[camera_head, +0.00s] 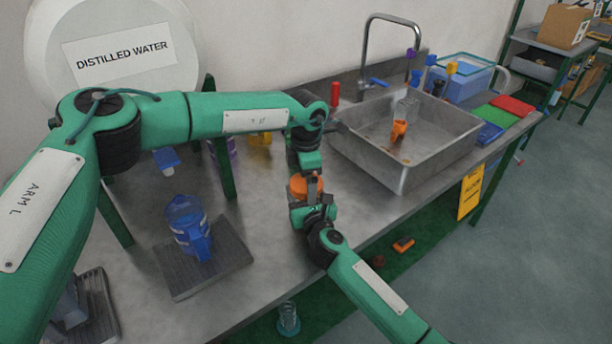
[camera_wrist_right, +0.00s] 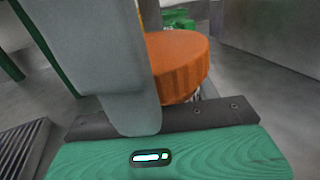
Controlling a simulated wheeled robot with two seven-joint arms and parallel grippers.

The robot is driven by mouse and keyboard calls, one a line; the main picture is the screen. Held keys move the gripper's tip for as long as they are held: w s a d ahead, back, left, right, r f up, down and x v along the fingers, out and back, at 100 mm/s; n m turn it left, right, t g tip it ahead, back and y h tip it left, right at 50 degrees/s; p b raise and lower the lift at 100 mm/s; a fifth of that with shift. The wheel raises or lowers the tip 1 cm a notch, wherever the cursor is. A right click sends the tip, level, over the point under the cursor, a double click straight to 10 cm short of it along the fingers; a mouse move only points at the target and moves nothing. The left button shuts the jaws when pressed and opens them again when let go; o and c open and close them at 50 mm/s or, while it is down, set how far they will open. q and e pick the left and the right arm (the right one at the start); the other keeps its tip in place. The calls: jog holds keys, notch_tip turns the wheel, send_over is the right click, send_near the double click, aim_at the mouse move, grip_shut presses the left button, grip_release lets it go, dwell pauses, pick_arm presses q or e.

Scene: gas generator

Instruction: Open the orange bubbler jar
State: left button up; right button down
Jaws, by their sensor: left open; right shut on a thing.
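The orange bubbler jar's ribbed orange lid (camera_head: 306,187) shows between my two grippers at the middle of the bench in the head view. It also fills the centre of the right wrist view (camera_wrist_right: 182,62). My right gripper (camera_head: 305,210) is shut on the jar from the front, below the lid. The jar's body is mostly hidden by the gripper's fingers. My left gripper (camera_head: 308,173) points down from above, open, with its fingertips close over the lid. I cannot tell whether it touches the lid. The lid appears seated on the jar.
A metal sink (camera_head: 372,158) with a tap (camera_head: 392,18) stands right of the jar. A blue pitcher (camera_head: 187,222) stands on a dark ribbed mat (camera_head: 228,262) at left. A distilled water tank (camera_head: 60,25) is behind. The bench's front edge is close to the jar.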

pick_arm(q)
jog(key=c, duration=1)
jog(key=n, duration=0.6)
jog(key=shift+n, duration=0.3)
jog(key=shift+r, duration=0.2)
jog(key=shift+r, duration=0.95)
jog(key=shift+r, duration=2)
pick_arm(e)
jog(key=shift+c, duration=1.6)
grip_release()
